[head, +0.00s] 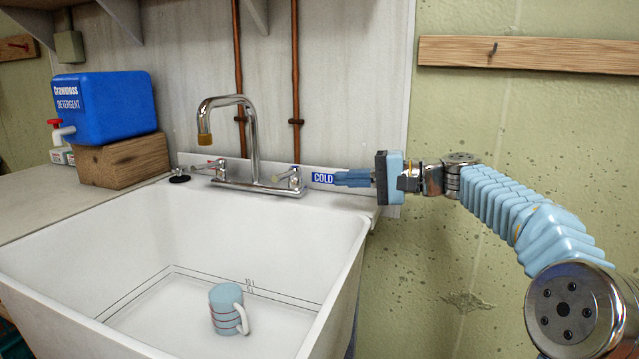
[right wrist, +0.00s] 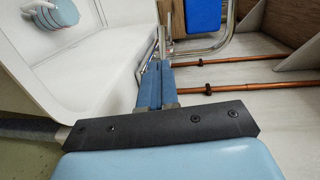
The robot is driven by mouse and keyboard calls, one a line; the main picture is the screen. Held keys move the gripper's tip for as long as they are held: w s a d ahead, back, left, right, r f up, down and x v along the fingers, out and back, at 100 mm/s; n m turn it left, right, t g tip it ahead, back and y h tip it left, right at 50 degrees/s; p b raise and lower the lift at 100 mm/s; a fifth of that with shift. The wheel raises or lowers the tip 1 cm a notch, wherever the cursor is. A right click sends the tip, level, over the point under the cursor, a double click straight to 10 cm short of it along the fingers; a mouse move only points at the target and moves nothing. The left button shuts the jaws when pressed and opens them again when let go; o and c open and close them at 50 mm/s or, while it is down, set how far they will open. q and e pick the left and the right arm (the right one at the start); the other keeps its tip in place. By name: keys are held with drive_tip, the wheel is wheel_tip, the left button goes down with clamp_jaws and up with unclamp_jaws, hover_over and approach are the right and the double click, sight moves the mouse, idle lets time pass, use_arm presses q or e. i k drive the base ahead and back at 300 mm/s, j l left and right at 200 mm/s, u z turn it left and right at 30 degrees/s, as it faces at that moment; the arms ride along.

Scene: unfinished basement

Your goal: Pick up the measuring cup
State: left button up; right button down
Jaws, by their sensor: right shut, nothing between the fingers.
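The measuring cup (head: 226,308) is light blue with dark red lines and a white handle. It stands on the floor of the white sink, with its handle toward the right. It also shows at the top left of the right wrist view (right wrist: 58,12), partly cut off by the frame edge. My right gripper (head: 338,178) is shut and empty. It points left over the sink's back right corner, near the COLD label, well above and behind the cup. Its shut blue fingers show in the right wrist view (right wrist: 155,82). My left gripper is in neither view.
The white sink (head: 330,250) has high walls around the cup. A chrome faucet (head: 252,150) with two handles stands on its back ledge. A blue detergent container (head: 105,107) rests on a wooden block (head: 125,160) at the left. Copper pipes (head: 295,80) run up the wall.

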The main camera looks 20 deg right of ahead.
sight(226, 301)
drive_tip(key=k, duration=1)
